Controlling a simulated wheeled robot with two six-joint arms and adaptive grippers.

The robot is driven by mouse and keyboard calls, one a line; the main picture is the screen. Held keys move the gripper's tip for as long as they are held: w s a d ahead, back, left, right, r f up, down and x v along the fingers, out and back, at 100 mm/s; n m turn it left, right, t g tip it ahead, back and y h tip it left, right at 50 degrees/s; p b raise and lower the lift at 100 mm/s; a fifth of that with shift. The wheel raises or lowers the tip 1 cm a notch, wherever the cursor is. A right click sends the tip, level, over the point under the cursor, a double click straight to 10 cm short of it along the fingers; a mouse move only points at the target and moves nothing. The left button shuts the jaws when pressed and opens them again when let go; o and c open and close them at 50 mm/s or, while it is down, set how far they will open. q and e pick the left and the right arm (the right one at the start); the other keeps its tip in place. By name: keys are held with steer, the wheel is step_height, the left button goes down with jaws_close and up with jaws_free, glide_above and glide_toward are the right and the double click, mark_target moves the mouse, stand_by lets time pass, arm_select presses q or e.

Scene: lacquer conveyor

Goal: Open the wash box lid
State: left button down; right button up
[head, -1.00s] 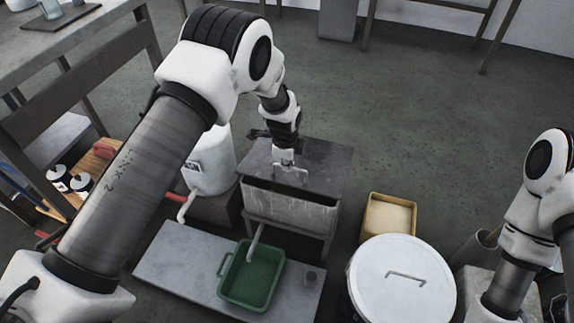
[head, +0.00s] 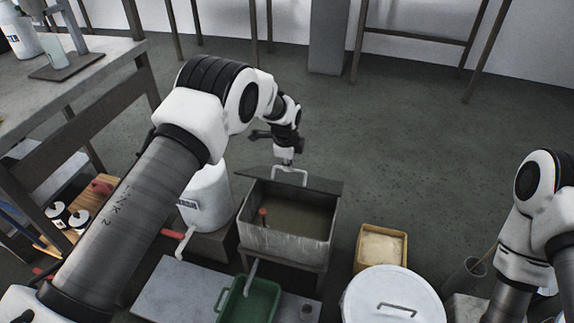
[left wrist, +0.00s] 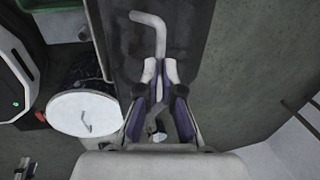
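The wash box (head: 285,243) is a grey metal tub on a stand, and I see into it. Murky liquid and a small red part show inside. Its dark lid (head: 322,184) is raised, tilted up along the far side of the box. My left gripper (head: 288,162) is at the lid's pale bar handle (head: 290,176). In the left wrist view, the fingers (left wrist: 160,72) are closed around the handle (left wrist: 152,20), with the dark lid (left wrist: 195,25) behind. My right arm is at the right edge of the head view; its gripper does not show.
A white wash container (head: 206,200) stands left of the box. A green tray (head: 248,303) sits in front, under the box's spout. A yellow bin (head: 381,247) and a white-lidded drum (head: 392,299) stand to the right. The floor behind the box is clear.

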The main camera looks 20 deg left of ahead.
arm_select(q)
steer(key=shift+f, duration=0.35)
steer(key=c, duration=1.4)
jaws_free()
steer(key=shift+w+f, duration=0.1)
steer(key=shift+o, duration=0.8)
steer(key=shift+w+f, duration=0.35)
steer(key=shift+s+r, duration=0.1)
steer(key=shift+r, duration=0.1)
steer(key=v, duration=1.2)
